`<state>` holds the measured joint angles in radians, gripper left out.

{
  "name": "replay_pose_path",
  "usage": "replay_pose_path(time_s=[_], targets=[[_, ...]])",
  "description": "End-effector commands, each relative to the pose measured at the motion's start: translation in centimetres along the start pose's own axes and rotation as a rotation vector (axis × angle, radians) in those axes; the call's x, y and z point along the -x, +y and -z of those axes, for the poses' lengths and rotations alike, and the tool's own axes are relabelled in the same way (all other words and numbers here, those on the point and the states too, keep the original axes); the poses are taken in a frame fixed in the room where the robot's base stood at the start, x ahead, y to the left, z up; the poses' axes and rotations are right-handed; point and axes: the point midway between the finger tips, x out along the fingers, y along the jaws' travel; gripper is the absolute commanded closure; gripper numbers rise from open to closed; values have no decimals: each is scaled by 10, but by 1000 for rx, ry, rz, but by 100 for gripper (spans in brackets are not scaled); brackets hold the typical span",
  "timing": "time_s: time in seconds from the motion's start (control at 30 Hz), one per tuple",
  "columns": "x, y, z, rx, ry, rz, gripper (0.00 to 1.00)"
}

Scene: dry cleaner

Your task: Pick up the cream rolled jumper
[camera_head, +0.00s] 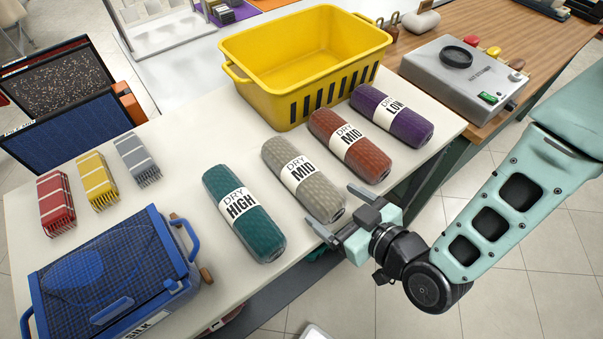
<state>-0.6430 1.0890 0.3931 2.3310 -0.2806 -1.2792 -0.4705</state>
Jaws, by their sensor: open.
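The cream rolled jumper (285,166) looks grey-beige and has a white band reading "DRY MID". It lies on the white table between a teal roll (262,236) marked "DRY HIGH" and a rust-red roll (366,157), also marked "DRY MID". My gripper (330,205) is open at the jumper's near end, by the table's front edge. Its two fingers point toward the jumper, one on each side of that end in the picture. I cannot tell their height or whether they touch it. Nothing is held.
A purple roll (404,127) marked "DRY LOW" lies at the right. An empty yellow basket (262,98) stands behind the rolls. A grey machine (435,78) sits on the wooden counter.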

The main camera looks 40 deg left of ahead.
Motion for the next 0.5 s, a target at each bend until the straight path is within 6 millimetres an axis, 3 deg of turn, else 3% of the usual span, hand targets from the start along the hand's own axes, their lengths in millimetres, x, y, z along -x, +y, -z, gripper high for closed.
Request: replay_pose_path(time_s=[0.17,0.5], targets=[[-11,1,0,-1,0,-1,13],[-52,3,-5,0,0,-1,13]])
